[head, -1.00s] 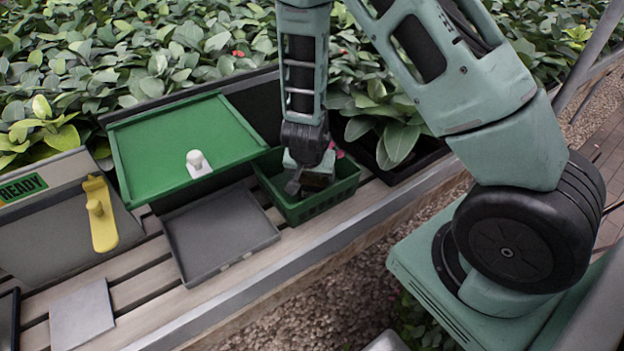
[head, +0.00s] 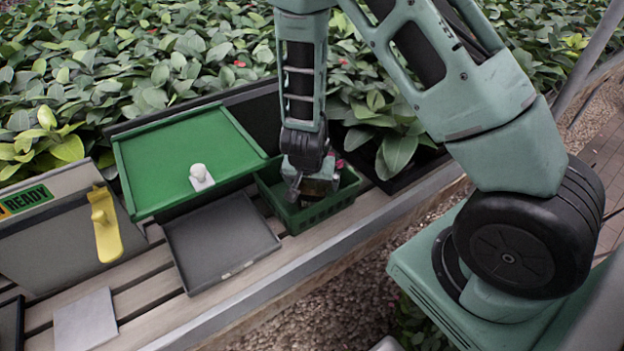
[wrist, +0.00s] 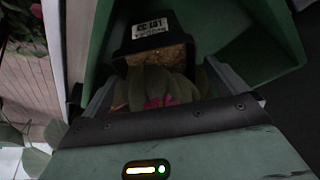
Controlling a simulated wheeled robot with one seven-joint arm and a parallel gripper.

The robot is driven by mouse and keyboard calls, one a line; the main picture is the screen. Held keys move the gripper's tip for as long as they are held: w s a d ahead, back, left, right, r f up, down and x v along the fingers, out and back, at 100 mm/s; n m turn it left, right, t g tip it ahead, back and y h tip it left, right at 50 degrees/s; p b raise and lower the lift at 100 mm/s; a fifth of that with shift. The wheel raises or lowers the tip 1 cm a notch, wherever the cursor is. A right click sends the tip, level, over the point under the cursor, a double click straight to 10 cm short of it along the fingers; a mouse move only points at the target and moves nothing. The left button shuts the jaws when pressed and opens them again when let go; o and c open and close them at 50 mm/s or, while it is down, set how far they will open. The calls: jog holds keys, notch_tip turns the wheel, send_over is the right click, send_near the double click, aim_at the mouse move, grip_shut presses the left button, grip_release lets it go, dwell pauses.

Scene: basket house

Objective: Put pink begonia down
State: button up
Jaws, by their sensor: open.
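The pink begonia shows in the wrist view as pink petals (wrist: 160,101) among leaves, in a black pot (wrist: 150,40) with a white label and brown soil. In the head view a bit of pink (head: 340,163) shows beside my gripper. My gripper (head: 308,190) is down inside the green basket (head: 322,212). Its fingers (wrist: 165,75) are open, one on each side of the plant, and the leaves lie between them. The basket's green wall (wrist: 258,38) surrounds the pot in the wrist view. My gripper hides much of the plant in the head view.
Left of the basket are a green tray-like panel (head: 180,150) with a white knob (head: 198,173) and a dark grey tray (head: 222,240). A grey box with a READY sign (head: 30,198) and yellow handle (head: 104,225) stands farther left. Dense foliage (head: 190,55) lies behind.

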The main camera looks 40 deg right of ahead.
jog(key=p+v, duration=0.4)
jog(key=v, duration=0.2)
jog(key=shift+f, duration=0.1)
